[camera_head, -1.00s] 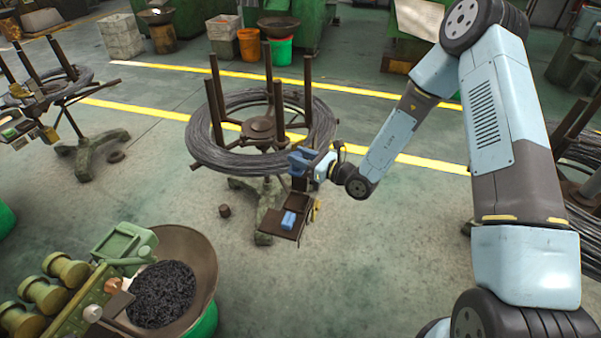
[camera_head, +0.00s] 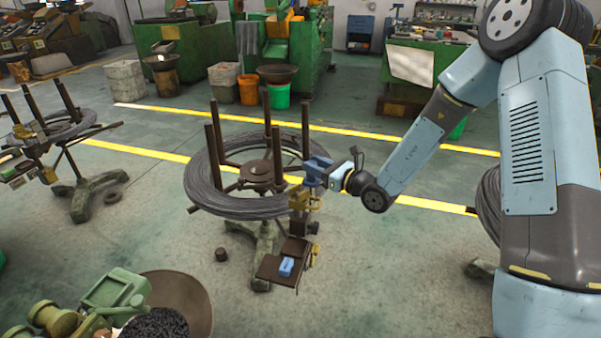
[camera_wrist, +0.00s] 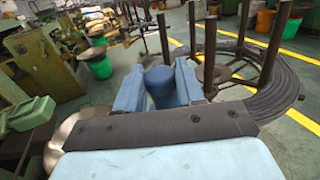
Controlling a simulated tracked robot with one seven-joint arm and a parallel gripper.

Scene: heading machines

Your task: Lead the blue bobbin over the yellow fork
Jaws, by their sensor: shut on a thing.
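My gripper (camera_head: 318,168) is shut on the blue bobbin, beside the right rim of the middle wire reel. In the wrist view the blue bobbin (camera_wrist: 161,88) sits between the two light-blue fingers of my gripper (camera_wrist: 158,85); its lower part is hidden. The yellow fork (camera_head: 303,198) shows at the reel's right edge, just below and slightly left of my gripper. I cannot tell whether the bobbin touches it. The fork is not clear in the wrist view.
The middle wire reel (camera_head: 212,197) has upright dark posts. Below the fork, a small brown shelf (camera_head: 269,268) carries a blue block (camera_head: 287,267). A green machine with a brown bowl (camera_head: 196,292) stands at lower left. The floor right of the shelf is clear.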

